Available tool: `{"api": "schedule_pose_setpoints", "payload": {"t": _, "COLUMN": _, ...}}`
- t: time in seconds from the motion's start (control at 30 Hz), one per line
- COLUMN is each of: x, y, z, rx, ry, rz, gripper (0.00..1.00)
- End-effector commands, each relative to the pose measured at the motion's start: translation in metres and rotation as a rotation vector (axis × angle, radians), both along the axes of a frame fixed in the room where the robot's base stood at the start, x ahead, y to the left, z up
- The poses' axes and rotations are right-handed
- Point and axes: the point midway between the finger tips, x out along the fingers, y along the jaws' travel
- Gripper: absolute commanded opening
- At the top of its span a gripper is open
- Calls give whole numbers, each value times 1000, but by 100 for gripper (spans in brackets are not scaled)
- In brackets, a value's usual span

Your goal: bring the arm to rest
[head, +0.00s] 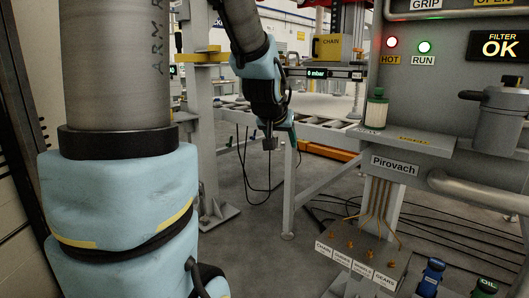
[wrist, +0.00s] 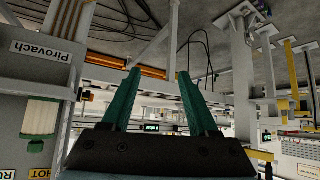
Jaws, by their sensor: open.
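My gripper (head: 268,143) hangs at the end of my arm in the middle of the head view, pointing down over the open floor. In the wrist view its two green fingers (wrist: 157,78) stand apart with nothing between them, so it is open and empty. In the head view the gripper is small and partly hidden by its own wrist. The wrist view is upside down, with the floor at the top.
A grey Pirovach machine (head: 455,85) stands at the right, with a green-capped filter (head: 376,110) on its shelf (head: 408,141). A white frame (head: 320,167) stands behind my gripper. A grey post (head: 200,130) stands left of it. Cables lie on the floor (head: 252,235).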

Motion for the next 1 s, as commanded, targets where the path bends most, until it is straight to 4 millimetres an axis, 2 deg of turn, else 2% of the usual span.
{"api": "schedule_pose_setpoints", "payload": {"t": 0.03, "x": -17, "y": 20, "z": -25, "rx": 27, "ry": 83, "rz": 31, "gripper": 60}}
{"api": "schedule_pose_setpoints", "payload": {"t": 0.1, "x": -42, "y": 43, "z": -53, "rx": 57, "ry": 194, "rz": 64, "gripper": 60}}
{"api": "schedule_pose_setpoints", "payload": {"t": 0.2, "x": -78, "y": 69, "z": -85, "rx": 90, "ry": 334, "rz": 104, "gripper": 60}}
{"api": "schedule_pose_setpoints", "payload": {"t": 0.3, "x": -113, "y": 89, "z": -108, "rx": 112, "ry": 461, "rz": 136, "gripper": 60}}
{"api": "schedule_pose_setpoints", "payload": {"t": 0.47, "x": -170, "y": 114, "z": -136, "rx": 134, "ry": 649, "rz": 184, "gripper": 60}}
{"api": "schedule_pose_setpoints", "payload": {"t": 0.53, "x": -172, "y": 114, "z": -115, "rx": 136, "ry": 656, "rz": 182, "gripper": 60}}
{"api": "schedule_pose_setpoints", "payload": {"t": 0.77, "x": -170, "y": 114, "z": -66, "rx": 136, "ry": 651, "rz": 181, "gripper": 60}}
{"api": "schedule_pose_setpoints", "payload": {"t": 1.0, "x": -170, "y": 113, "z": -1, "rx": 136, "ry": 649, "rz": 180, "gripper": 60}}
